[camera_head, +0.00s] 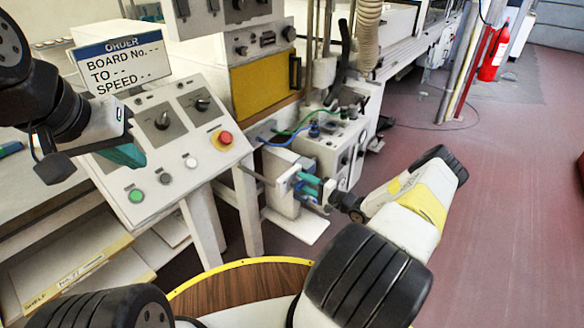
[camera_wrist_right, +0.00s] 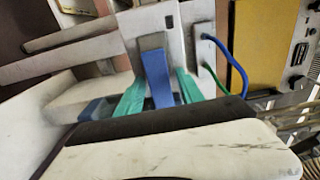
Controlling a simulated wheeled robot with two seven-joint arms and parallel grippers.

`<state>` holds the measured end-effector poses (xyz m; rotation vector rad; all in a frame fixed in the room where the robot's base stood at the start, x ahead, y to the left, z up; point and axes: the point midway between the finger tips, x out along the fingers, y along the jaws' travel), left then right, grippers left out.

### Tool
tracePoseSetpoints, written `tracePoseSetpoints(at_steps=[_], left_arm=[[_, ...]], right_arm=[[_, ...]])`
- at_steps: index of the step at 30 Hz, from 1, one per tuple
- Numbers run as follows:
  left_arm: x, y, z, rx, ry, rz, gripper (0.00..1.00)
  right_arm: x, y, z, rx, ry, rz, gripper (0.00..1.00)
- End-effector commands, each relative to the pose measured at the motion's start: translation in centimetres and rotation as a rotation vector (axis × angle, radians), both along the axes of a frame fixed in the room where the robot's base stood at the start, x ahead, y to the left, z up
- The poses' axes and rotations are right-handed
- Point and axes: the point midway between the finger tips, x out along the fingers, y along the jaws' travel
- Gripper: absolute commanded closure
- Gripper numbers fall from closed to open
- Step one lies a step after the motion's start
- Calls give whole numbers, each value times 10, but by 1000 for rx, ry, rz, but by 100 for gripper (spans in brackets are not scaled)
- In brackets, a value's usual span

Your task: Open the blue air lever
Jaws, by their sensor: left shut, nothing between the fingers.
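The blue air lever (camera_wrist_right: 157,78) shows upright in the right wrist view, in front of a pale box-like fitting. The teal fingers of my right gripper (camera_wrist_right: 160,92) lie close along both sides of it, shut on it. In the head view my right gripper (camera_head: 310,186) reaches in from the right to the lever (camera_head: 284,187) at the small white unit beside the control desk. The fingers partly hide the lever there. My left gripper (camera_head: 124,154) is shut and empty, above the left part of the control desk.
The sloped control desk (camera_head: 170,200) carries black knobs, a red button (camera_head: 225,138) and a green button (camera_head: 136,196). An order sign (camera_head: 120,62) stands behind it. A round wooden top (camera_head: 230,290) is in front. Open floor (camera_head: 500,200) lies right; a fire extinguisher (camera_head: 494,52) stands far back.

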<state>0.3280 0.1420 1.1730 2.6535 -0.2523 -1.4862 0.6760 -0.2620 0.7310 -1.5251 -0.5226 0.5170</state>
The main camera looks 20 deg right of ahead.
Motion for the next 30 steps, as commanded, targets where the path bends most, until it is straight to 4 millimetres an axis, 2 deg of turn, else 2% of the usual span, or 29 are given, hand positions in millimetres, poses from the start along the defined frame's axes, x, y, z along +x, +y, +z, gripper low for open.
tracePoseSetpoints(at_steps=[11, 24, 30], left_arm=[[0, 0, 0, 0, 0, 0, 100], [0, 0, 0, 0, 0, 0, 100], [0, 0, 0, 0, 0, 0, 100]], right_arm=[[-3, -3, 1, 2, 0, -1, 53], [-54, -44, 0, 2, 1, -3, 53], [-61, -48, 0, 1, 0, 0, 53]])
